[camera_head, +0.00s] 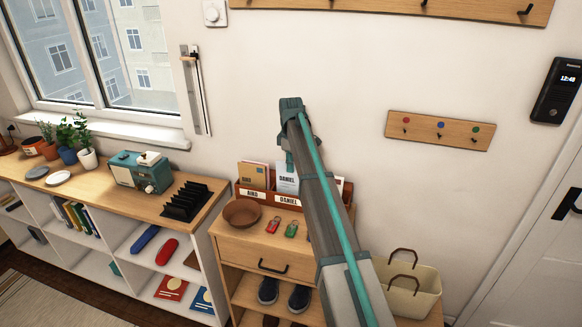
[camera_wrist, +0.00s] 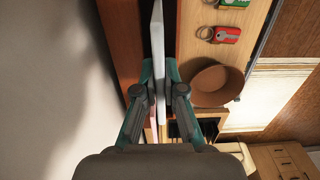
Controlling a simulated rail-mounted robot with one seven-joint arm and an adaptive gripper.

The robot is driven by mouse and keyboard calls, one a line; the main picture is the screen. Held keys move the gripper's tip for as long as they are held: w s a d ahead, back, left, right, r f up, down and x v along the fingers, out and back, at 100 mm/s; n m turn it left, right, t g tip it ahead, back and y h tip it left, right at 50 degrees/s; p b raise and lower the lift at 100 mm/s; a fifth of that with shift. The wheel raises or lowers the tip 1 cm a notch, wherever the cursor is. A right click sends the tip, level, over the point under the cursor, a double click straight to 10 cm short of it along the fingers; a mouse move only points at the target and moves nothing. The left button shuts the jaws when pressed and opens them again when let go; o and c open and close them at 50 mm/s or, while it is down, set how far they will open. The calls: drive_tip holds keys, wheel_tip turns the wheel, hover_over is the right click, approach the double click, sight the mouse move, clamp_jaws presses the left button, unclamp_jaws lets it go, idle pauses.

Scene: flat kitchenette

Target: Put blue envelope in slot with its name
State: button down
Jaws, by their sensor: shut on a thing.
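A pale blue-white envelope (camera_head: 287,181) marked DANIEL is upright in my gripper (camera_head: 289,166), at the wooden letter holder (camera_head: 267,205). It is over or partly in the section labelled DANIEL; I cannot tell how deep it is. In the wrist view the envelope (camera_wrist: 158,35) shows edge-on between the fingers of my gripper (camera_wrist: 159,92), which are shut on it. The holder's left section is labelled AIKO and holds a brown envelope (camera_head: 253,174). My arm hides the holder's right section, though a pale edge shows beyond it.
A brown bowl (camera_head: 241,213) and red (camera_head: 273,225) and green (camera_head: 291,230) key tags lie on the cabinet top before the holder. A black rack (camera_head: 186,201) and teal radio (camera_head: 141,171) stand left. A hook board (camera_head: 440,130) is on the wall, right.

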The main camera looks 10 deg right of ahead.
drive_tip(key=shift+f, duration=0.65)
drive_tip(key=shift+s+f, duration=0.1)
drive_tip(key=shift+f, duration=0.5)
drive_tip(key=c, duration=1.3)
unclamp_jaws()
wheel_tip(320, 180, up, 13)
drive_tip(key=b, duration=0.3)
drive_tip(key=shift+r, duration=0.15)
